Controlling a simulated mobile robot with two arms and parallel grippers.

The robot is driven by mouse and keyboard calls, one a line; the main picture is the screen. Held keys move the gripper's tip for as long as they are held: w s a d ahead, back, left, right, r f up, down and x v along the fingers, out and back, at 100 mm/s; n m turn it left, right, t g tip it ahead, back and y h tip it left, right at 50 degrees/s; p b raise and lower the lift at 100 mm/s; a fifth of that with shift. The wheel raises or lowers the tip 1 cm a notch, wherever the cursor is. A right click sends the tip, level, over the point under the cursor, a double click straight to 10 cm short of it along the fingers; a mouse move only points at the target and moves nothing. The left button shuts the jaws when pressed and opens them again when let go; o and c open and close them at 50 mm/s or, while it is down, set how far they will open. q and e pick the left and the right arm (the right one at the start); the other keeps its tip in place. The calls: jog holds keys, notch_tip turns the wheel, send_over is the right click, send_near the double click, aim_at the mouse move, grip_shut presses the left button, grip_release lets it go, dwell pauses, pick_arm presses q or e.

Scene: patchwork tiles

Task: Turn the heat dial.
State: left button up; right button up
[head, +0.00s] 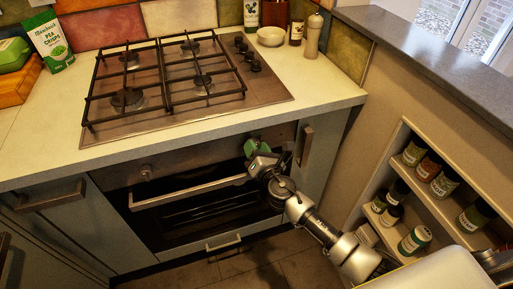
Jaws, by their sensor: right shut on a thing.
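The oven (205,199) is built in under the hob, with a dark control strip (200,161) above its door. One round dial (147,172) shows on the left of the strip, with nothing touching it. My right gripper (256,149) is at the right part of the strip, shut on the heat dial there. The gripper hides most of that dial; a green part shows at the fingers, and I cannot tell whose it is. The dial's angle cannot be read. My left gripper is not in view.
The oven door handle (190,192) runs just below my right gripper. A gas hob (185,80) with its own knobs sits on the worktop (30,135) above. Shelves with several jars (414,240) stand at the right, close to my right arm.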

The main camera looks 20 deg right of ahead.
jog(key=shift+f, duration=0.1)
jog(key=o, duration=0.9)
jog(key=s, duration=0.7)
jog(key=s+d, duration=0.1)
jog(key=s, duration=0.2)
jog(key=shift+s, duration=0.4)
